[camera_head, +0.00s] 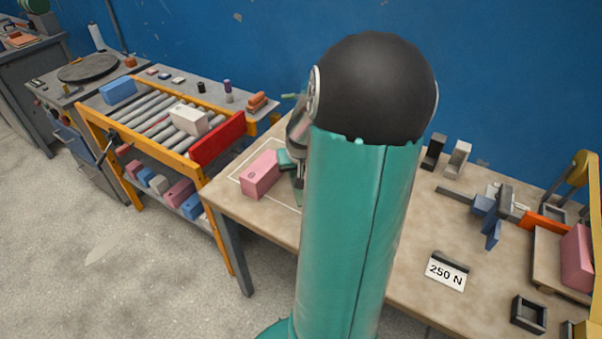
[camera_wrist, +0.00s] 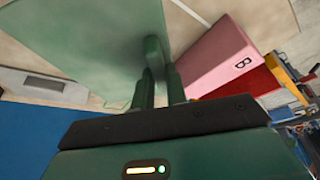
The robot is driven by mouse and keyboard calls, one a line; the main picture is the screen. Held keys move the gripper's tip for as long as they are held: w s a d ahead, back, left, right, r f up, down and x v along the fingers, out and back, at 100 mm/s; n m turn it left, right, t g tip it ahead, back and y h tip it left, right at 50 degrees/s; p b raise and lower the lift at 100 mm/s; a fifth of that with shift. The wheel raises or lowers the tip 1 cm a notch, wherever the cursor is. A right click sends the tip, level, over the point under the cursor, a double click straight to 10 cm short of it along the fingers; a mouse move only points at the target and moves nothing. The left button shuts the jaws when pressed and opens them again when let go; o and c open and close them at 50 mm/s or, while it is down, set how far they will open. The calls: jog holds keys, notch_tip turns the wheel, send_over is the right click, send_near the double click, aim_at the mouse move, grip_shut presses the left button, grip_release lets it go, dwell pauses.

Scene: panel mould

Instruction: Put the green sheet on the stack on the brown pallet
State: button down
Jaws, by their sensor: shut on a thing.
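The green sheet (camera_wrist: 90,50) lies flat under my gripper in the wrist view, with a small raised green knob on it. My gripper (camera_wrist: 160,80) is shut on this knob, its two fingers close on either side. I cannot tell whether the sheet touches the table. A tan board (camera_head: 546,258) at the far right may be the brown pallet; a pink block stands on it. No stack of sheets can be made out.
The pink block also stands close beside the sheet in the wrist view (camera_wrist: 220,58). An orange-framed roller conveyor (camera_head: 150,118) with a red end panel (camera_head: 218,138) stands left of the table. Clamps, a "250 N" card (camera_head: 447,271) and a black square frame (camera_head: 528,314) occupy the right side.

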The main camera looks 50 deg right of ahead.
jog(key=s+a+r, duration=0.1)
jog(key=a+r, duration=0.4)
jog(key=a, duration=0.5)
jog(key=shift+s+r, duration=0.3)
jog(key=shift+s, duration=0.1)
jog(key=shift+a, duration=0.1)
